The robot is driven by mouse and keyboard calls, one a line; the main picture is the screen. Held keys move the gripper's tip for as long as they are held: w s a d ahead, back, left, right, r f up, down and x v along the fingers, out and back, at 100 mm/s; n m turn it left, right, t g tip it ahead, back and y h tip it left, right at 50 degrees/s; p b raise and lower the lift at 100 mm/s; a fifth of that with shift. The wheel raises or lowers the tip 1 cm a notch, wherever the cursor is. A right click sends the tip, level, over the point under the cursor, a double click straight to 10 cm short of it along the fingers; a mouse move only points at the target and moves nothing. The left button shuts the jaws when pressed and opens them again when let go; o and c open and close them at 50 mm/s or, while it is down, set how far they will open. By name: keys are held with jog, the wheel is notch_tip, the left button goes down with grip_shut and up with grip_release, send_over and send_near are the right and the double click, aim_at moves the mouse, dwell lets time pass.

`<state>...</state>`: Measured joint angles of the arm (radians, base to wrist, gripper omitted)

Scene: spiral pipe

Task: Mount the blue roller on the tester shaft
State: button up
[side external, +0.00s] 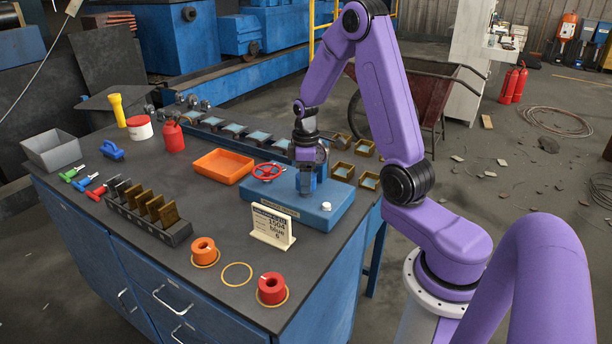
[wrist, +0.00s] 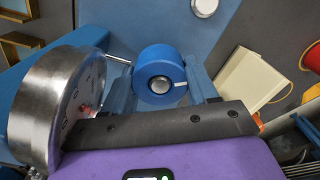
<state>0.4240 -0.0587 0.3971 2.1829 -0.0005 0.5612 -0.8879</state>
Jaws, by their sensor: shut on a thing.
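My gripper (side external: 306,190) points down over the blue tester base (side external: 340,198). In the wrist view its two blue-grey fingers (wrist: 160,88) are shut on the blue roller (wrist: 149,58), one finger on each side. A round grey metal end, seemingly the tester shaft (wrist: 160,85), shows in the roller's centre hole, so the roller appears to be around it. How far down the roller sits cannot be told. In the side view the fingers mostly hide roller and shaft. A red handwheel (side external: 267,171) stands at the base's left end, and a white button (side external: 326,207) is near its front.
A sign (side external: 271,226) reading "1504 blue 6" stands before the tester. An orange roller (side external: 203,247) and a red roller (side external: 272,286) stand in front, with an empty ring (side external: 237,275) between them. An orange tray (side external: 222,166) and a dark rack (side external: 148,214) are left.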

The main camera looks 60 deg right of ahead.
jog(key=shift+f, duration=0.45)
jog(key=o, duration=1.3)
notch_tip(320, 180, up, 17)
jog(key=s+a+f+n, duration=0.15)
jog(key=s+a, duration=0.25)
jog(key=a, duration=0.4)
jog(key=s+a+f+n, duration=0.1)
jog(key=s+a+n, duration=0.15)
jog(key=a, duration=0.65)
jog(key=s+a+f+n, duration=0.1)
jog(key=s, duration=0.5)
jog(key=s+a+f, duration=0.1)
jog(key=s+a, duration=0.1)
jog(key=s, duration=0.3)
jog(key=s+a+f+n, duration=0.1)
jog(key=s, duration=0.5)
jog(key=shift+s+a+f+n, duration=0.1)
jog(key=shift+s+a+n, duration=0.2)
jog(key=shift+s, duration=0.05)
